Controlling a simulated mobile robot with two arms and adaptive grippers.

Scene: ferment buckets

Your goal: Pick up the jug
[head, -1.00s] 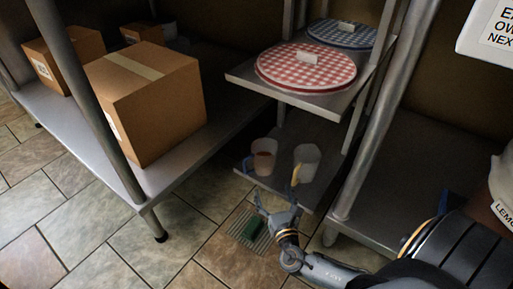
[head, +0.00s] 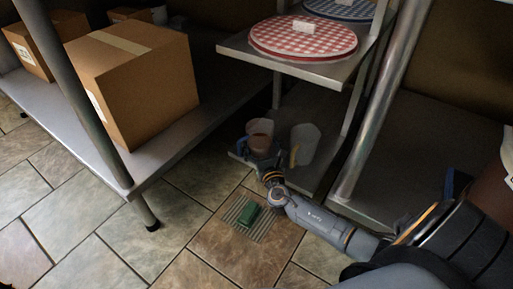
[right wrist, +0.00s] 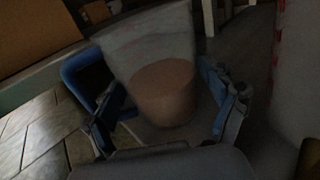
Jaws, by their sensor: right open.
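Two clear jugs stand upright on the low shelf in the head view. The left jug (head: 261,128) holds a brownish-red content and has a blue handle on its left. The right jug (head: 306,143) looks pale and has a yellow handle. My right gripper (head: 264,157) is open at the near side of the left jug and hides its lower part. In the right wrist view the blue-handled jug (right wrist: 150,50) stands between the spread fingers (right wrist: 165,100). Its blue handle lies by the left finger. Contact cannot be told. My left gripper is not in view.
Cardboard boxes (head: 135,85) stand on the left rack. A metal post (head: 385,105) rises at right. A green block (head: 249,214) lies on a floor drain (head: 262,227).

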